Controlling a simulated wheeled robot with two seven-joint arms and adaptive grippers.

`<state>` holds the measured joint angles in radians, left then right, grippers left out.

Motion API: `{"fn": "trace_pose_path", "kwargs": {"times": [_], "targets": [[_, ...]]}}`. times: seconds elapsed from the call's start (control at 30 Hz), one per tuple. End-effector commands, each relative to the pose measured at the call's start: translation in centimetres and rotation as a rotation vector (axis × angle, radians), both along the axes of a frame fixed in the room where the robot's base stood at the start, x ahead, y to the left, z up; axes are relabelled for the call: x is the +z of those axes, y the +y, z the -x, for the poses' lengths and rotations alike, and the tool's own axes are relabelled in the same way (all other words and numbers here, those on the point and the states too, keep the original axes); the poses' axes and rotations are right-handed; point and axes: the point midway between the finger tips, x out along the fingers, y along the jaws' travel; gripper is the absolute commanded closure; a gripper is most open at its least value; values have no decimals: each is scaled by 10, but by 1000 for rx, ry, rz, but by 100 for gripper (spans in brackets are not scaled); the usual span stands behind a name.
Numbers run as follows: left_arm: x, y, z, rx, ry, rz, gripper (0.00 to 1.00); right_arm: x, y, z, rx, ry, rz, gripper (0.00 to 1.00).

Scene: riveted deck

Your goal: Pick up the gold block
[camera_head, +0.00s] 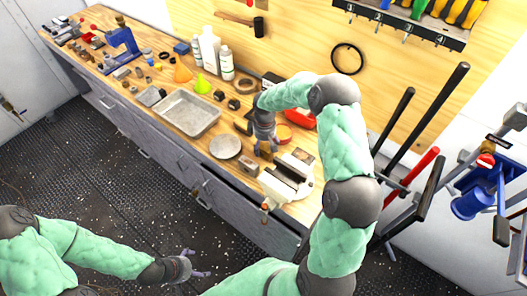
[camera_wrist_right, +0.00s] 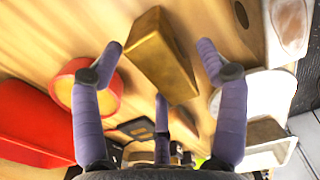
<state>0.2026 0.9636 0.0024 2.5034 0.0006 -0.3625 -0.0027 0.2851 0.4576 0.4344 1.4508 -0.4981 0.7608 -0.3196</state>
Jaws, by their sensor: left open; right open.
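The gold block (camera_wrist_right: 158,58) lies on the wooden bench top in the right wrist view. It is a rectangular, brass-coloured block, set at a slant. My right gripper (camera_wrist_right: 160,62) is open over it, with purple fingers on either side and one below it in the picture; no finger clearly touches it. In the head view my right gripper (camera_head: 265,146) is low over the bench, and I cannot surely pick out the gold block there. My left gripper (camera_head: 192,267) is open and empty, in front of the bench and above the dark floor.
A red round object (camera_wrist_right: 71,88) and a larger red thing (camera_wrist_right: 32,122) lie left of the block in the wrist view. A white object (camera_wrist_right: 285,22) is at right. A metal tray (camera_head: 186,113) and a round plate (camera_head: 225,146) lie on the bench.

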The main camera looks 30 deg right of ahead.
Motion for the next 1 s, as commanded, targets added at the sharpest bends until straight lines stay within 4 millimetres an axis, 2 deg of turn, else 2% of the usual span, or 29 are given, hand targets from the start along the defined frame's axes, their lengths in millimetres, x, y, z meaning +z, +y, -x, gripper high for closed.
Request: {"fn": "trace_pose_path", "kwargs": {"times": [0.1,0.2,0.43,0.47,0.7,1.0], "targets": [[-4,0,0,0,0,0,5,-20,0,0,0,3,-1,26],[-5,0,0,0,0,0,5,-29,0,0,-1,0,-1,26],[-5,0,0,0,0,0,5,-31,0,0,0,-1,0,26],[-5,0,0,0,0,0,5,-30,0,0,0,-1,0,32],[-5,0,0,0,0,0,5,-30,0,0,0,0,0,100],[-4,0,0,0,0,0,5,-27,-1,-1,0,-2,0,100]]}}
